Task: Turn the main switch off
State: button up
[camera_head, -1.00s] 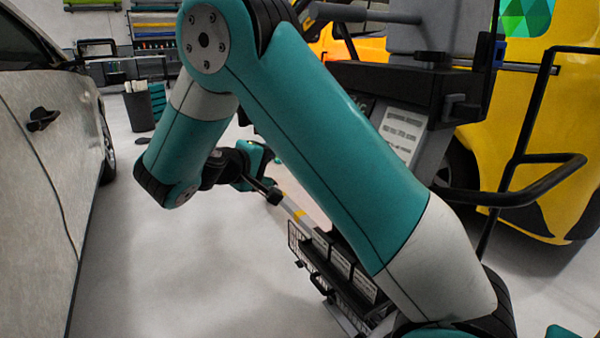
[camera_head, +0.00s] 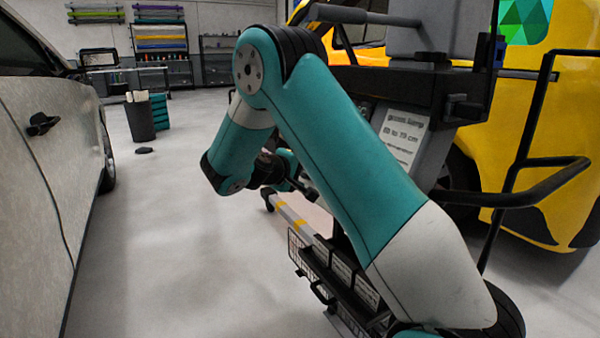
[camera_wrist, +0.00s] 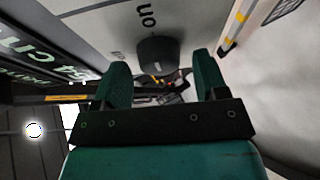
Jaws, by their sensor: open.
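In the wrist view, a dark rounded knob (camera_wrist: 158,58), which looks like the main switch, stands out from a pale grey panel (camera_wrist: 105,30). The word "on" is printed on the panel by the knob, and small marks lie around it. My gripper (camera_wrist: 160,66) is open, with one dark green finger on each side of the knob in the picture. I cannot tell whether the fingers reach around it or touch it. In the head view my gripper (camera_head: 287,168) is small beside the machine, and my arm hides the switch.
The dark machine body (camera_head: 410,95) with a printed label stands behind my arm. A black handrail (camera_head: 515,185) is at the right, before a yellow vehicle (camera_head: 560,110). A grey car (camera_head: 45,190) stands at the left. The floor between (camera_head: 170,240) is clear.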

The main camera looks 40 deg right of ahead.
jog(key=c, duration=0.9)
jog(key=shift+r+p, duration=0.15)
jog(key=shift+p, duration=0.3)
jog(key=shift+w+d+r+n+g+y+p, duration=0.1)
jog(key=shift+n+g+y+p, duration=0.7)
jog(key=shift+n+p, duration=2.55)
jog(key=shift+w+d+n+g+y+p, duration=0.1)
jog(key=shift+n+g+y+p, duration=1.1)
jog(key=shift+p, duration=3.95)
jog(key=shift+w+r+n+g+y+p, duration=0.1)
jog(key=shift+n+g+y+p, duration=0.3)
jog(key=shift+n+p, duration=3.15)
jog(key=shift+m+p, duration=0.6)
jog(key=shift+p, duration=0.15)
